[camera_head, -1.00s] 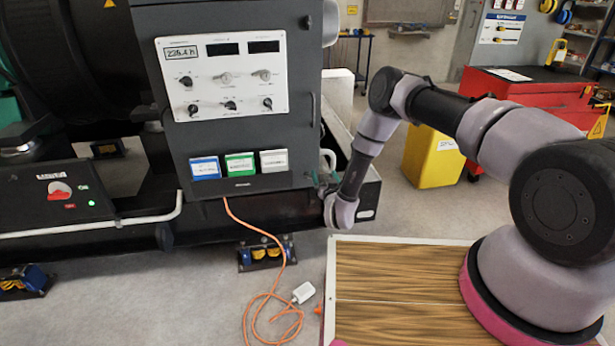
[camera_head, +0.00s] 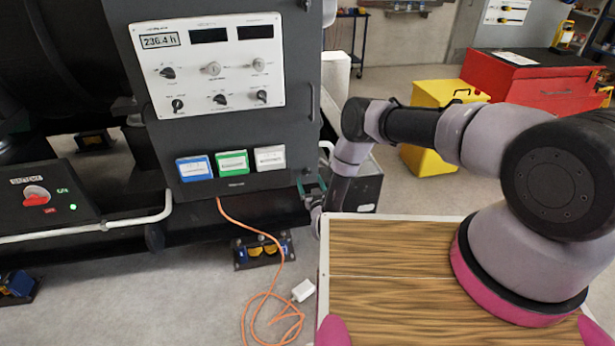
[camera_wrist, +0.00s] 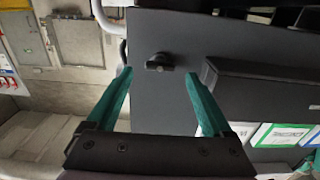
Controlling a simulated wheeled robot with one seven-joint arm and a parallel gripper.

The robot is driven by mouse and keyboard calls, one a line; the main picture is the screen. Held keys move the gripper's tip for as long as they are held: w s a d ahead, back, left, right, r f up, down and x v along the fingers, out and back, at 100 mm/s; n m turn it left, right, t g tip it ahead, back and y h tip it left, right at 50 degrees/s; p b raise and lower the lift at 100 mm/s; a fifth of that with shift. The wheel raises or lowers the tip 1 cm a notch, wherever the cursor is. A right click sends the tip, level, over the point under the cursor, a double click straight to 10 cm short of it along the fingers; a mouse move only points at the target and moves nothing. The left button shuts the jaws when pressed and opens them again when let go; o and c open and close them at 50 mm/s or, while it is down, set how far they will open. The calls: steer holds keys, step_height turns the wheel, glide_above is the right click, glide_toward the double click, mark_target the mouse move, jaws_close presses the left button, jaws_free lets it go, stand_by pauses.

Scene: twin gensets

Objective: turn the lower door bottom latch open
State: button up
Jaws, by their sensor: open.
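The lower door (camera_head: 296,142) is a dark grey panel with a white control plate; it looks shut. In the wrist view the door's flat grey face (camera_wrist: 165,108) shows with a small black latch (camera_wrist: 160,62) on it. My gripper (camera_wrist: 158,73) is open, its two teal fingers on either side of the latch in the picture. No contact with the latch shows, and the gap in depth is hard to judge. In the head view my gripper (camera_head: 312,188) is at the door's lower right corner; I cannot make out the bottom latch there.
Blue, green and white labels (camera_head: 232,163) sit low on the door. An orange cable (camera_head: 262,236) lies on the floor. A yellow bin (camera_head: 428,160) and red cabinet (camera_head: 530,80) stand behind my arm.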

mark_target(308, 169)
steer(key=shift+x, duration=1.95)
jaws_close()
steer(key=shift+n, duration=9)
